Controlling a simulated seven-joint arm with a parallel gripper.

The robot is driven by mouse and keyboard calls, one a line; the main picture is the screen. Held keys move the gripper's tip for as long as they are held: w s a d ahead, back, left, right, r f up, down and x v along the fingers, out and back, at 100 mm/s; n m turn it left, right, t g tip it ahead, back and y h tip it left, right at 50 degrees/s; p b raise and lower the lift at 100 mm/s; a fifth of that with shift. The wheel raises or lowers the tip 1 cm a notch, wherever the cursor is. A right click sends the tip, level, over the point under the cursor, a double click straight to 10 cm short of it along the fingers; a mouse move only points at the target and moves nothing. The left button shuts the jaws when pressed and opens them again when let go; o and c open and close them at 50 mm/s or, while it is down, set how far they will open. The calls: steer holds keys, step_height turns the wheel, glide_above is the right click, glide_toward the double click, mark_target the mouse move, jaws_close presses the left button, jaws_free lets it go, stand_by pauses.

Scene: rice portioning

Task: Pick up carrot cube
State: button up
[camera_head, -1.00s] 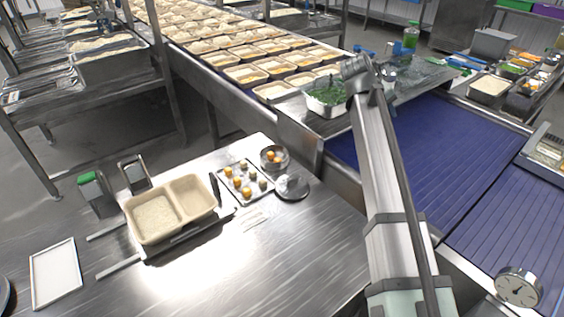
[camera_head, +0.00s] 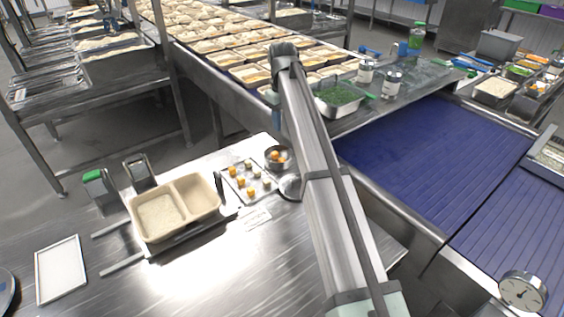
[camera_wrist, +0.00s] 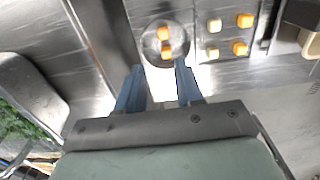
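Orange carrot cubes (camera_head: 251,193) lie with paler cubes on a small metal tray (camera_wrist: 228,36). Two orange cubes (camera_wrist: 166,50) lie in a round metal bowl (camera_wrist: 149,45), seen at the top centre of the wrist view. The bowl (camera_head: 286,163) stands beside the tray's far right corner in the head view. My gripper (camera_wrist: 160,68) is open and empty, its two blue-grey fingers apart. In the wrist view the bowl lies beyond the fingertips, roughly in line with the gap, and the tray is to its right.
A tan two-compartment container (camera_head: 208,207) stands on a scale left of the tray. A round metal lid or dish (camera_head: 289,187) is partly behind my arm. The blue conveyor (camera_head: 420,150) runs at right.

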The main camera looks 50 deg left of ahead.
mark_target(281, 158)
steer(key=f, duration=1.4)
steer(key=shift+s+a, duration=0.15)
steer(key=shift+a, duration=0.05)
steer(key=shift+c, duration=0.4)
jaws_close()
